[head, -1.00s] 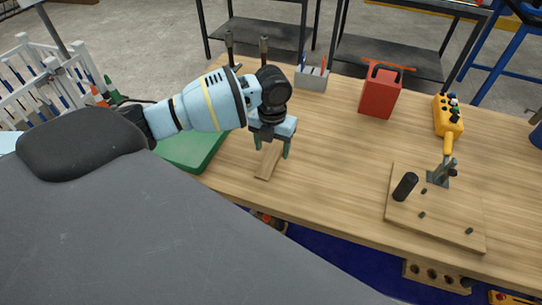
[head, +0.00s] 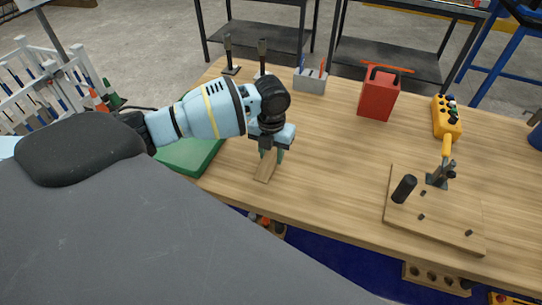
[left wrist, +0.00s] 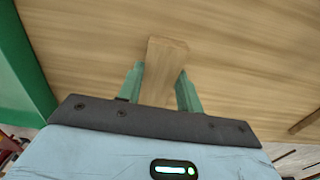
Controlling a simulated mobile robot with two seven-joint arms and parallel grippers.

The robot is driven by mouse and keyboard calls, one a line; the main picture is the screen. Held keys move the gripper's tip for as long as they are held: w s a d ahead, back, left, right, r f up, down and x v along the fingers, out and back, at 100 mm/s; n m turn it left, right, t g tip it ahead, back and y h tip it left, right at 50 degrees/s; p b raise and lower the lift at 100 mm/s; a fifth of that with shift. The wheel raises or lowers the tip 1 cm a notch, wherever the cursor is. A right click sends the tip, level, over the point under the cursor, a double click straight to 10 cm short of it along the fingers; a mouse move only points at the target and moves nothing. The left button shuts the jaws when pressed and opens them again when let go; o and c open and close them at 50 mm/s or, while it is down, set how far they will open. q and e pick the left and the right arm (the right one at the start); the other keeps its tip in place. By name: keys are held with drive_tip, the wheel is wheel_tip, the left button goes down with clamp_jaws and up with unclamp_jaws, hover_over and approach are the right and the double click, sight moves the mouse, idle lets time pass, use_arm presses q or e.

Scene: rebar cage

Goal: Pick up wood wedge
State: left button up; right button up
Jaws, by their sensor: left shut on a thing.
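Whether the wedge still touches the tabletop cannot be told. My right gripper is not in view.
A green tray (head: 190,154) lies left of the wedge. A red box (head: 378,96), a grey holder with tools (head: 310,82), a yellow control box (head: 446,118) and a wooden board with a clamp (head: 440,222) stand farther right. The middle of the workbench (head: 330,150) is clear.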

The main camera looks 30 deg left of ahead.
sight(272, 155)
use_arm(q)
drive_tip(key=shift+r, duration=0.1)
drive_tip(key=shift+r, duration=0.55)
wheel_tip(272, 155, up, 2)
drive_tip(key=shift+r, duration=0.1)
drive_tip(key=s+d, duration=0.1)
drive_tip(key=d, duration=0.3)
drive_tip(key=s+d+r, duration=0.1)
drive_tip(key=d, duration=0.4)
drive_tip(key=s+d, duration=0.2)
drive_tip(key=d, duration=0.3)
drive_tip(key=shift+r+b, duration=0.15)
drive_tip(key=shift+b, duration=0.25)
drive_tip(key=shift+s+d+r, duration=0.1)
drive_tip(key=shift+s+d, duration=0.15)
drive_tip(key=shift+d, duration=0.45)
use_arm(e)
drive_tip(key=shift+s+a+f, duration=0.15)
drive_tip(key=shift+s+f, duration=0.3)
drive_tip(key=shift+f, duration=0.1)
